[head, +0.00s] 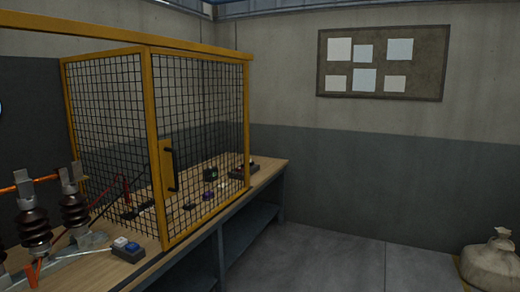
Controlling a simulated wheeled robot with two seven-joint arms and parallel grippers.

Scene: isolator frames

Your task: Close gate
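The gate looks to be the yellow-framed black mesh panel (205,120) at the bench's front edge, in the head view. A yellow plate (167,172) with a dark upright handle (172,165) sits at its left edge. Its top runs just under a long yellow beam (70,30). A second mesh panel (105,120) meets it at the left corner and runs back. Left of that corner, the bench front under the beam has no mesh. I cannot tell the gate's hinge or slide. Neither gripper is in view.
Brown ribbed insulators (75,208) and a button box (127,248) stand on the wooden bench (95,268) at left. Several small tools and devices lie behind the mesh. A tied sack (492,265) sits on the floor at right. The grey floor (350,265) between is clear.

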